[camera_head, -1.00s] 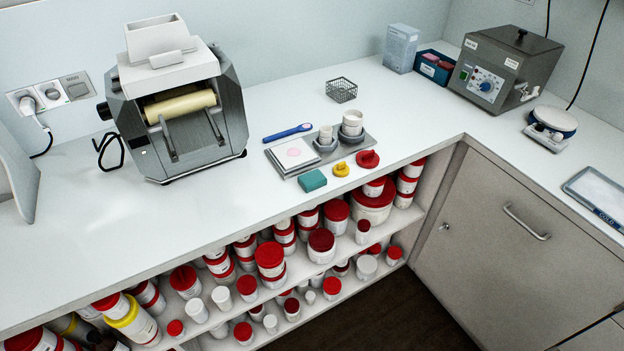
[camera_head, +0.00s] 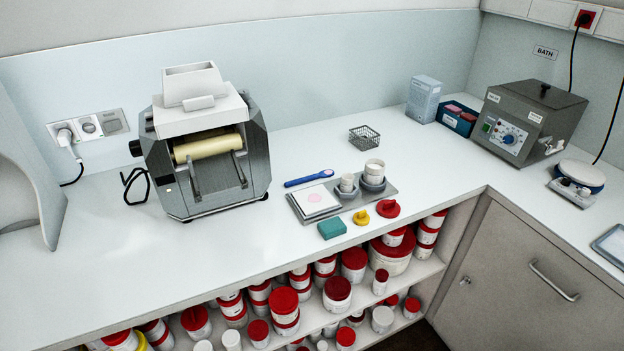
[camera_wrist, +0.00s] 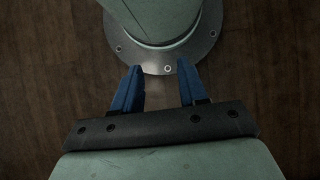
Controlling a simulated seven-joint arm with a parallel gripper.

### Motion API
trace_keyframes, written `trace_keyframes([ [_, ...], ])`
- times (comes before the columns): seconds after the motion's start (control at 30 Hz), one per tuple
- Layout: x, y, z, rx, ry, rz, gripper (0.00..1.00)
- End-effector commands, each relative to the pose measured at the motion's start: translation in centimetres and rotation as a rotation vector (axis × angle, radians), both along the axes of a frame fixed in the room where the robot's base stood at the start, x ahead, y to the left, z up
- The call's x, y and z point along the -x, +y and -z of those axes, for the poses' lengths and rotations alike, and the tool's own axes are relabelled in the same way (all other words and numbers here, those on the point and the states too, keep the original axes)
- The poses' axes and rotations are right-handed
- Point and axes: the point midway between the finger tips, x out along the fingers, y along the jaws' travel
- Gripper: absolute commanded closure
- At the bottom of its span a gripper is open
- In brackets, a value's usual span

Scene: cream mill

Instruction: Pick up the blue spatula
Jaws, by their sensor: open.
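The blue spatula (camera_head: 309,178) lies flat on the white counter, to the right of the mill and just behind the grey tray. The spatula does not show in the wrist view, and the gripper does not show in the head view.
The grey roller mill (camera_head: 205,150) stands left of the spatula. The grey tray (camera_head: 388,190) holds a white pad (camera_head: 318,203) and cups. A wire basket (camera_head: 364,137) stands behind. A teal block (camera_head: 331,228), yellow lid (camera_head: 361,217) and red lid (camera_head: 388,208) lie in front.

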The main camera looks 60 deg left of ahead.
Motion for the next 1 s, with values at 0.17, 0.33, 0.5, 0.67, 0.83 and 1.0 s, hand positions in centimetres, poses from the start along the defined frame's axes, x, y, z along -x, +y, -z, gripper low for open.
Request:
trace_keyframes([
  [0.17,0.0,0.0,0.0,0.0,0.0,0.0,0.57],
  [0.33,0.0,0.0,0.0,0.0,0.0,0.0,0.5],
  [0.5,-0.1,0.0,0.0,0.0,-0.001,-0.002,0.5],
  [0.67,-2.4,0.4,0.3,-0.009,-0.037,-0.054,0.5],
  [0.83,-8.7,1.9,0.5,-0.03,-0.136,-0.204,0.5],
  [1.0,-15.8,4.8,-0.3,-0.058,-0.248,-0.386,0.5],
])
